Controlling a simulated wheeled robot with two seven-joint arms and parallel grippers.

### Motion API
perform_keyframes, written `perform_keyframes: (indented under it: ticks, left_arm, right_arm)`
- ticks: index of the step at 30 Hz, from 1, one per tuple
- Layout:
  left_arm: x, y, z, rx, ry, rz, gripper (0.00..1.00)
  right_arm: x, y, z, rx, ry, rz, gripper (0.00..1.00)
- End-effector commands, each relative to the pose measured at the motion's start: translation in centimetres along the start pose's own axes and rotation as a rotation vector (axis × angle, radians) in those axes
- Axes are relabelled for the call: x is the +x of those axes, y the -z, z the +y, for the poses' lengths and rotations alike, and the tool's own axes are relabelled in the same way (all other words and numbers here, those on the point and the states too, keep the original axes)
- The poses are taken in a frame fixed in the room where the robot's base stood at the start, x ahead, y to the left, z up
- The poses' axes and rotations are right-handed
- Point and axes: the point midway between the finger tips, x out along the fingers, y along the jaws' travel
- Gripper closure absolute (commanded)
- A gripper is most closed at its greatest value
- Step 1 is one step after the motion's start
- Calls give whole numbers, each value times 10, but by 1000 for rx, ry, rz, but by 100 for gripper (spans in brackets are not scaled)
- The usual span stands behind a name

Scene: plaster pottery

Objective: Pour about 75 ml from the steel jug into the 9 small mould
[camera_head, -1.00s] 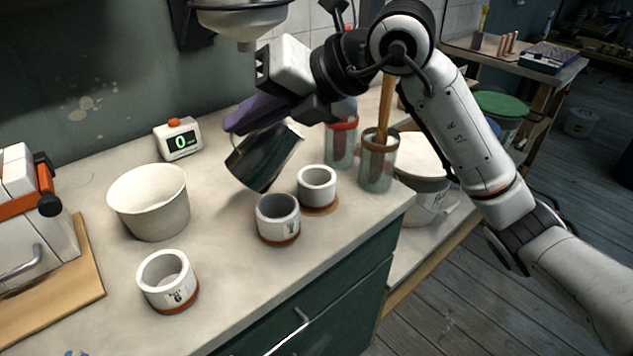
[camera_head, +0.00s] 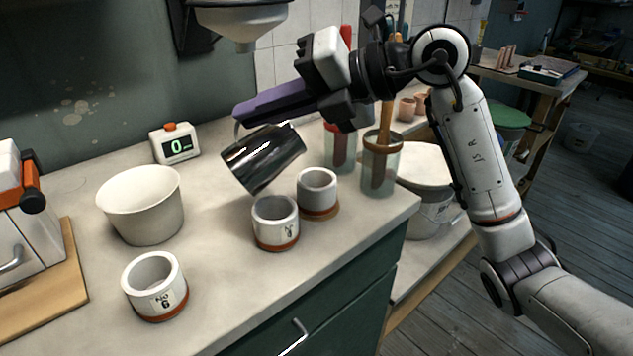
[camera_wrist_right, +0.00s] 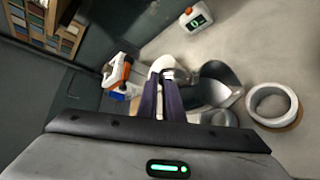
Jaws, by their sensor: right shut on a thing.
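The steel jug (camera_head: 262,158) is dark and shiny and hangs tilted in the air, above and just behind the middle small mould (camera_head: 275,224). My right gripper (camera_head: 240,116) is shut on its handle; the fingers (camera_wrist_right: 161,96) and jug (camera_wrist_right: 208,88) also show in the right wrist view. No stream of liquid is visible, and I cannot see the jug's contents. The middle mould is white with a reddish base, its number too small to read surely. A similar mould (camera_head: 317,193) stands behind it to the right. A third mould (camera_head: 155,287), marked 6, stands front left. My left gripper is not seen.
A small scale display (camera_head: 176,144) reading 0 is by the wall. Glass jars with tools (camera_head: 380,165) stand right of the moulds, near the counter's right edge. A steel funnel-like vessel (camera_head: 240,20) hangs above.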

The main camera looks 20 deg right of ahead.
Motion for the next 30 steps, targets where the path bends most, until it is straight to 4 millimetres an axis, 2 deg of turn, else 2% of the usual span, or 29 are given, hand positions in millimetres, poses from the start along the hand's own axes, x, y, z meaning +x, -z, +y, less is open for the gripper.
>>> perform_keyframes:
  ticks: [30]
  left_arm:
    - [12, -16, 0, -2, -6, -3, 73]
  right_arm:
    - [-6, -4, -8, 67, -83, -13, 100]
